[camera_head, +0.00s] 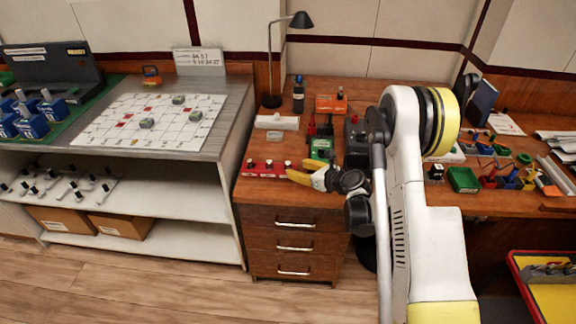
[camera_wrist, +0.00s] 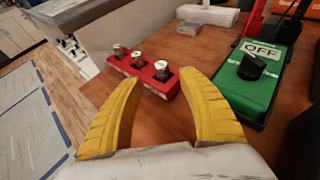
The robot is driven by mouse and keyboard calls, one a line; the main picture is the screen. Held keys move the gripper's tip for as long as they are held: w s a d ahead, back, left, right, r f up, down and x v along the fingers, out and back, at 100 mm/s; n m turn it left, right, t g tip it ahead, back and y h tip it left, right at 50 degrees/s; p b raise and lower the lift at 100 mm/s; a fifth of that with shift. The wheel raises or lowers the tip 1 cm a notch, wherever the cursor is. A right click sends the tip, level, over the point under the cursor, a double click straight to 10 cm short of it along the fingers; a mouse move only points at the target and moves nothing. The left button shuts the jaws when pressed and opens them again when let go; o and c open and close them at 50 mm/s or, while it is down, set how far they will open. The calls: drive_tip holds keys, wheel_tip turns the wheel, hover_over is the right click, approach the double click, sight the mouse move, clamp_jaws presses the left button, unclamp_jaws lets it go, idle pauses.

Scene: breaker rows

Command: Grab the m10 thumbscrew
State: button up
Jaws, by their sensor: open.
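A red block (camera_wrist: 148,82) holds three silver-topped thumbscrews in a row: a left one (camera_wrist: 118,51), a middle one (camera_wrist: 138,58) and a right one (camera_wrist: 161,70). I cannot read any size marks, so I cannot tell which is the m10 thumbscrew. In the head view the red block (camera_head: 262,174) lies near the front edge of the drawer cabinet top. My gripper (camera_wrist: 160,78) has its yellow fingers apart and empty. The right thumbscrew shows between and beyond the fingertips, apart from them. In the head view my gripper (camera_head: 303,170) is at the block's right end.
A green switch box (camera_wrist: 250,75) marked OFF stands right of my gripper. A white block (camera_head: 277,122) and a lamp (camera_head: 272,98) are behind the red block. A shelf unit with a game board (camera_head: 150,122) stands left. Bare wood lies around the red block.

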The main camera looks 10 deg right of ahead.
sight(289, 164)
drive_tip(key=b+x, duration=0.1)
drive_tip(key=x, duration=0.2)
drive_tip(key=b+x, duration=0.1)
drive_tip(key=x, duration=0.3)
drive_tip(key=shift+w+d+r+b, duration=0.1)
drive_tip(key=shift+r+b, duration=0.15)
drive_tip(key=shift+b, duration=0.05)
clamp_jaws()
